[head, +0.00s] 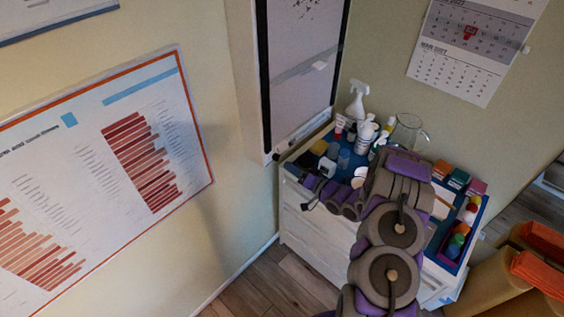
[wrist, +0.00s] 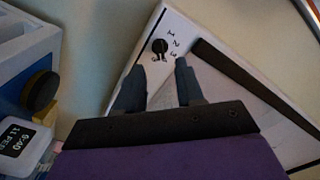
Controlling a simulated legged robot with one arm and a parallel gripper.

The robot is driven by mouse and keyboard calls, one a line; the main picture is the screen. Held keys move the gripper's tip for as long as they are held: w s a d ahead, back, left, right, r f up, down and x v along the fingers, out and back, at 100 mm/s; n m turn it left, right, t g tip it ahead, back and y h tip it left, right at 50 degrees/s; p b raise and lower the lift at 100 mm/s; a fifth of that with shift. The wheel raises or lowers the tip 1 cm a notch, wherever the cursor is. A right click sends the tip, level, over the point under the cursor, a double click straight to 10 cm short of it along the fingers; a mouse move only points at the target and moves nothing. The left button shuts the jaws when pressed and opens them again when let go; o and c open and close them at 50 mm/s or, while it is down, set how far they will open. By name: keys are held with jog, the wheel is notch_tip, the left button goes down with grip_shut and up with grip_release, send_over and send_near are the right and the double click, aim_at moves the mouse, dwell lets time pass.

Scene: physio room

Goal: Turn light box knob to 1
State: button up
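The light box (head: 305,85) is a white panel with black edge strips on the wall in the head view. Its lower corner (wrist: 142,45) fills the upper middle of the wrist view. The small black knob (wrist: 159,46) sits on that corner, with printed numbers 1, 2 and 3 to its right and a mark just below it. I cannot tell for sure which mark it points to. My gripper (wrist: 156,76) is open and empty, its two dark fingertips apart, just below the knob in the picture. In the head view my gripper (head: 307,193) is over the cabinet's left end.
A white cabinet (head: 312,240) under the light box carries a blue tray with a spray bottle (head: 356,101), other bottles and a glass jug (head: 405,132). A small clock (wrist: 22,143) and a black round-topped item (wrist: 40,91) are left of my gripper. Orange items (head: 540,268) lie at right.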

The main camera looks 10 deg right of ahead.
aim_at(279, 158)
jog(key=shift+b+x, duration=0.35)
jog(key=shift+x, duration=2.45)
jog(key=shift+d, duration=0.1)
jog(key=shift+c, duration=0.4)
grip_shut()
